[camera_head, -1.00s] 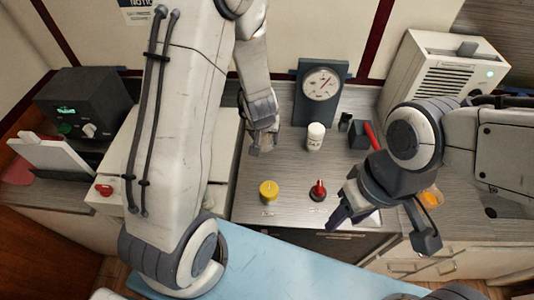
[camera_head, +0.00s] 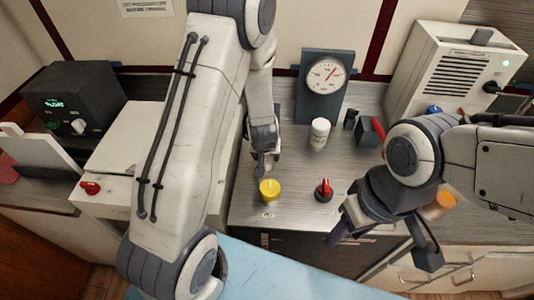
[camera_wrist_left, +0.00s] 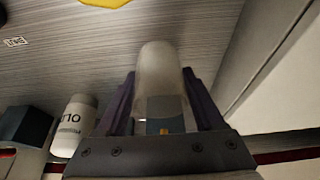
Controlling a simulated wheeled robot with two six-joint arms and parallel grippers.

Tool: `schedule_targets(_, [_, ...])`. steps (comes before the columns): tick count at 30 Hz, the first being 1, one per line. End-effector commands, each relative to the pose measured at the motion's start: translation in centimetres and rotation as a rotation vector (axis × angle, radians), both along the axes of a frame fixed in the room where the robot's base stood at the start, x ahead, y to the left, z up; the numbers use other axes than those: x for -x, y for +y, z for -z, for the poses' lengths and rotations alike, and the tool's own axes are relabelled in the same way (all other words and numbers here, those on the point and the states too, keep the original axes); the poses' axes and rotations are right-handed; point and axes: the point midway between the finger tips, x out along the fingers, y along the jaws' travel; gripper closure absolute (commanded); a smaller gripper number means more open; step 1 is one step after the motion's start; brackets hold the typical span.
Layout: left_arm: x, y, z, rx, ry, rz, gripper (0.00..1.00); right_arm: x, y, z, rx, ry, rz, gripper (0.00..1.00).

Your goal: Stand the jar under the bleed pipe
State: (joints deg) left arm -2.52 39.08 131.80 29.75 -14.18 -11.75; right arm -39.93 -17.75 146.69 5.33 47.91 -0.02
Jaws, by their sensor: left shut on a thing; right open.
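A clear, pale, round-ended jar (camera_wrist_left: 160,75) stands between the two dark fingers of my left gripper (camera_wrist_left: 163,100) in the left wrist view. The gripper is shut on it. In the head view my left gripper (camera_head: 264,168) is above the counter, just behind the yellow knob (camera_head: 270,190), and the jar cannot be made out clearly there. My right gripper (camera_head: 386,240) is open and empty over the counter's front edge at the right. I cannot pick out the bleed pipe in either view.
A white bottle (camera_head: 319,132) stands before the dial gauge (camera_head: 322,85); it also shows in the left wrist view (camera_wrist_left: 72,125). A red knob (camera_head: 324,190) is right of the yellow one. A vented box (camera_head: 445,75) stands at back right. Counter between bottle and knobs is clear.

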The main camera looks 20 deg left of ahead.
Motion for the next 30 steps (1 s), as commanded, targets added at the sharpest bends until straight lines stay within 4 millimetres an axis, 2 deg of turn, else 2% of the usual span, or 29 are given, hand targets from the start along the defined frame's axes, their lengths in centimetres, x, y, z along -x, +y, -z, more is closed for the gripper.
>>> schedule_targets(3, [-1.8,0.6,-0.6,0.0,0.0,-0.002,0.87,0.0,0.0,-1.7,-0.001,-0.001,0.0,0.5])
schedule_targets(7, [-3.8,1.1,-0.5,0.0,0.001,-0.002,0.87,0.0,0.0,-2.9,-0.001,-0.001,0.001,0.5])
schedule_targets(9, [-3.5,1.1,0.9,-0.001,0.003,0.001,0.87,0.0,0.0,-2.1,-0.001,-0.001,0.001,0.5])
schedule_targets(22, [-3.5,1.0,1.6,0.0,0.0,0.001,0.87,0.0,0.0,-1.7,0.0,0.0,0.001,0.5])
schedule_targets(23, [-3.5,1.0,1.4,0.0,0.001,0.001,0.19,0.0,0.0,-1.8,0.0,0.0,0.001,0.5])
schedule_targets(24, [-3.5,1.0,1.4,0.0,0.001,0.001,0.04,0.0,0.0,-1.8,0.0,0.0,0.001,0.5])
schedule_targets(25, [-3.5,1.0,1.4,0.0,0.001,0.001,0.01,0.0,0.0,-1.9,0.0,0.0,0.001,0.5])
schedule_targets(30, [-3.5,1.0,1.4,0.0,0.001,0.0,0.01,0.0,0.0,-1.9,-0.001,-0.001,0.001,0.5])
